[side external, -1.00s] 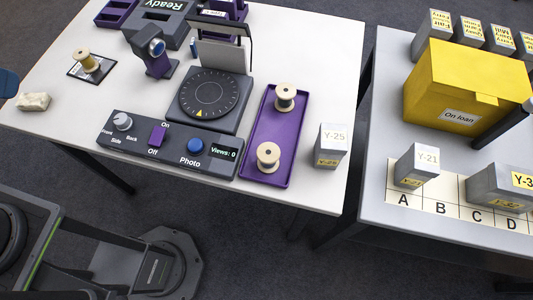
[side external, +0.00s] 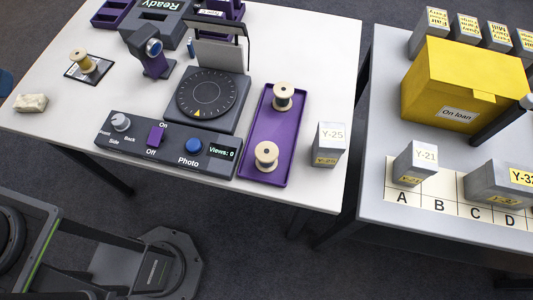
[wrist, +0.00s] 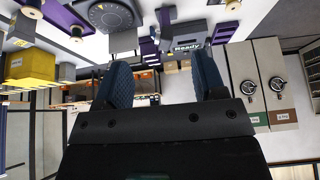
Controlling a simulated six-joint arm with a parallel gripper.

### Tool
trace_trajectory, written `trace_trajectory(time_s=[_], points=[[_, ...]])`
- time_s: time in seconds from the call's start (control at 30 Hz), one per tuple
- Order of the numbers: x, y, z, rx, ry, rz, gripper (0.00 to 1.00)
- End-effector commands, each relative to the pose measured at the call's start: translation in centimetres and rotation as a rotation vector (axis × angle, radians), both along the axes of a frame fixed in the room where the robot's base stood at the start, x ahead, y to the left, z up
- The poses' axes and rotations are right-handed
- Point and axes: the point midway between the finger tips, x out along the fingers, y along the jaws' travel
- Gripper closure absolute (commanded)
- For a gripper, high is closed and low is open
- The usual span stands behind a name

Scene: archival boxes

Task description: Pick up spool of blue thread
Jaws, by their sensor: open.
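In the side external view, two spools stand upright in a purple tray (side external: 252,168). The upper spool (side external: 283,97) has dark thread between cream flanges; its exact colour is hard to tell. The lower spool (side external: 266,156) shows mostly its cream top. A third spool (side external: 82,62) with yellowish thread stands on a dark card at the left. No thread reads clearly as blue. In the wrist view, my gripper (wrist: 163,80) is open, with two blue ridged fingers apart and nothing between them. The tray (wrist: 65,18) appears upper left there, away from the fingers.
A turntable (side external: 206,98) and control panel (side external: 165,146) stand left of the tray. A grey box Y-25 (side external: 328,144) is on its right. A pale stone (side external: 31,103) lies at the left. The second table holds a yellow box (side external: 460,85) and small grey boxes.

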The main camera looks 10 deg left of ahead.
Motion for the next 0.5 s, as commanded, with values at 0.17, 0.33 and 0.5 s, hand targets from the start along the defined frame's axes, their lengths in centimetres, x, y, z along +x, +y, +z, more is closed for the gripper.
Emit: trace_trajectory(time_s=[0.17, 0.33, 0.5], points=[[3.0, -2.1, 1.2, 0.061, 0.061, -0.186, 0.36], [7.5, -6.5, 1.9, 0.158, 0.138, -0.481, 0.36], [11.5, -12.4, 0.7, 0.258, 0.209, -0.78, 0.36]])
